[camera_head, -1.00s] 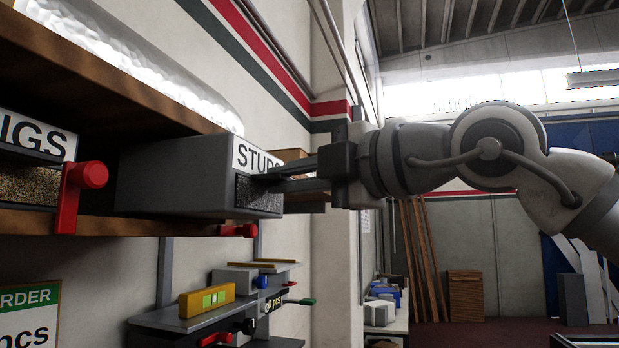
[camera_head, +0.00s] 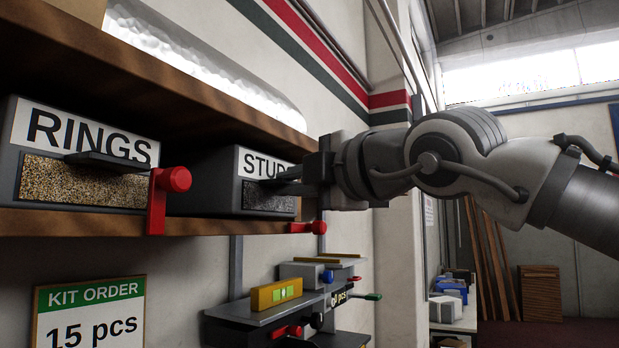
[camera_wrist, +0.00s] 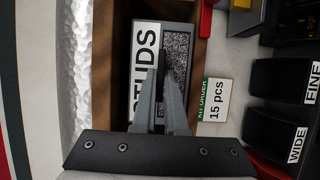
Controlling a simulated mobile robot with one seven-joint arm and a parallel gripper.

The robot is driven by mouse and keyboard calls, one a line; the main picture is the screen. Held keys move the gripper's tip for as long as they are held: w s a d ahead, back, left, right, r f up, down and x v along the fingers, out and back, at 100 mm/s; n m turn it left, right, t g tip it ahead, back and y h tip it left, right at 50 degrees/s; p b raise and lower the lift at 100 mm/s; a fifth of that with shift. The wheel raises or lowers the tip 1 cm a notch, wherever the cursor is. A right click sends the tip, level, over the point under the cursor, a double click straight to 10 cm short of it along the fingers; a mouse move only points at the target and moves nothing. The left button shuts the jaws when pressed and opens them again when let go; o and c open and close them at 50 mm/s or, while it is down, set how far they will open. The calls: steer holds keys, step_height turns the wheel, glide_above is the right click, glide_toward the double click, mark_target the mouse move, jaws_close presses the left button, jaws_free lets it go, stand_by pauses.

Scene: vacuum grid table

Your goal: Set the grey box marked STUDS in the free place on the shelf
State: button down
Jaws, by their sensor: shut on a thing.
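The grey box marked STUDS (camera_head: 228,183) is in the shelf bay to the right of the RINGS box, its labelled front facing out. My gripper (camera_head: 296,182) is shut on the front of the STUDS box. In the wrist view the box (camera_wrist: 181,98) lies beyond my two fingers (camera_wrist: 162,90), which cover part of its front and label. The shelf (camera_head: 225,222) is a brown wooden board under the box. How far the box's underside rests on the board cannot be told.
The RINGS box (camera_head: 80,160) stands left on the same shelf. A red clamp (camera_head: 165,195) sits on the shelf edge between the boxes, another red clamp (camera_head: 308,227) at the right. A board (camera_head: 190,100) runs above. Below are a KIT ORDER sign (camera_head: 90,315) and a yellow level (camera_head: 276,294).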

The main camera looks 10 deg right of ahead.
mark_target(266, 188)
steer(key=shift+w+a+r+p, duration=0.1)
steer(key=shift+w+a+p, duration=0.15)
steer(key=shift+w+a, duration=0.6)
steer(key=shift+w+a+p, duration=0.2)
steer(key=shift+w+a, duration=0.35)
steer(key=shift+a, duration=0.45)
steer(key=shift+f, duration=0.2)
steer(key=c, duration=0.9)
jaws_free()
steer(key=shift+c, duration=0.2)
steer(key=shift+o, duration=0.3)
steer(key=shift+f, duration=0.2)
steer(key=b+v, duration=0.4)
steer(key=v, duration=1.3)
steer(key=shift+s+d, duration=0.15)
steer(key=shift+s, duration=0.05)
